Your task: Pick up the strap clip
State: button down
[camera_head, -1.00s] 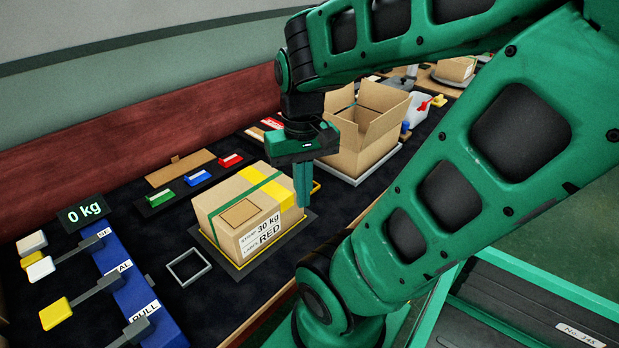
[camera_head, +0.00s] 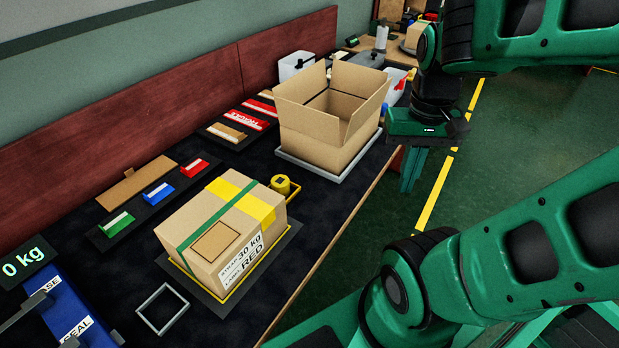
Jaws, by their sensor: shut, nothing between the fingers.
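My gripper (camera_head: 411,172) is shut and empty, pointing down beyond the table's front edge, over the green floor in the picture. A small yellow piece with a dark top (camera_head: 281,185) sits in a yellow-rimmed holder (camera_head: 296,192) just behind the closed box; it may be the strap clip, but I cannot tell for sure. My gripper is well to its right, apart from it. The closed cardboard box (camera_head: 205,243) has a green strap, yellow tape and a label reading "STRAP 30 kg" and "LABEL RED". It rests on a dark, yellow-edged plate (camera_head: 222,305).
A grey square frame (camera_head: 162,309) lies at the front left. Green, blue and red pieces (camera_head: 158,194) lie behind the closed box. A "0 kg" display (camera_head: 22,263) is at left.

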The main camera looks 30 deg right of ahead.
aim_at(280, 184)
jog(key=z, duration=0.7)
jog(key=k, duration=1.4)
jog(key=u, duration=0.45)
jog(key=i, duration=1)
jog(key=z, duration=0.05)
